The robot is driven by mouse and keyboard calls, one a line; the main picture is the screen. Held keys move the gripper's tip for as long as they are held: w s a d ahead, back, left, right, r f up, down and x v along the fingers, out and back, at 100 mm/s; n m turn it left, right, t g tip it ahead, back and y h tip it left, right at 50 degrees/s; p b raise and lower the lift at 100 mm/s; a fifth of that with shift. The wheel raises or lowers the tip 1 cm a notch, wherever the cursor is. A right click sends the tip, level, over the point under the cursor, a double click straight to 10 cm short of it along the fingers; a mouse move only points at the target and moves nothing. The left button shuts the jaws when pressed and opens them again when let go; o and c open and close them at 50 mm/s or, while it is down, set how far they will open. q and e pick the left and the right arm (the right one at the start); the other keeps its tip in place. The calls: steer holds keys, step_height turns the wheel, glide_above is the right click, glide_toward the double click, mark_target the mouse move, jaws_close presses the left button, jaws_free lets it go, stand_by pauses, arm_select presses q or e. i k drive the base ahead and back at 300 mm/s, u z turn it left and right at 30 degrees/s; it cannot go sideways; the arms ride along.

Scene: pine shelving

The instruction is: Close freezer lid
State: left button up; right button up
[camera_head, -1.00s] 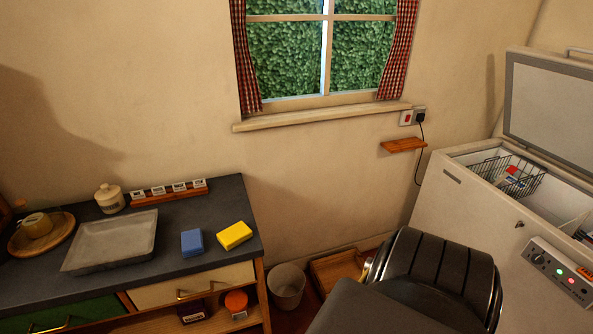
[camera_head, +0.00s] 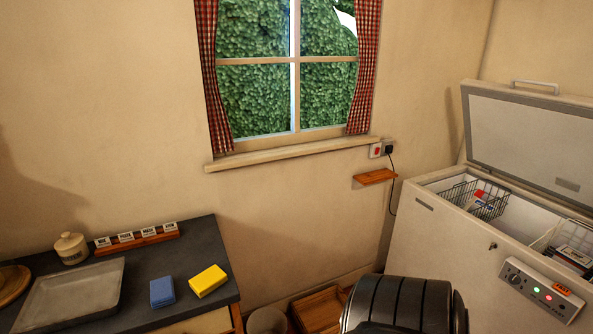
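The white chest freezer (camera_head: 440,252) stands at the right of the head view. Its lid (camera_head: 530,135) is raised and leans back near the wall, with a handle (camera_head: 535,87) along its top edge. Inside the open freezer, a wire basket (camera_head: 476,197) holds a red and white packet, and more packets (camera_head: 572,255) lie further right. A control panel (camera_head: 541,291) with lit lights is on the front. A dark, ribbed part of my own arm shows at the bottom, in front of the freezer's left side. Neither gripper is in view.
A dark counter (camera_head: 200,245) at the left bears a grey tray (camera_head: 70,293), a blue sponge (camera_head: 162,292) and a yellow sponge (camera_head: 208,281). A bin (camera_head: 267,321) and a wooden crate (camera_head: 318,310) stand on the floor between counter and freezer. A small wooden shelf (camera_head: 376,177) juts from the wall.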

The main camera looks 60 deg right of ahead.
mark_target(542, 140)
steer(key=z, duration=3.05)
steer(key=i, duration=1.45)
steer(key=z, duration=0.6)
steer(key=i, duration=0.5)
steer(key=z, duration=0.45)
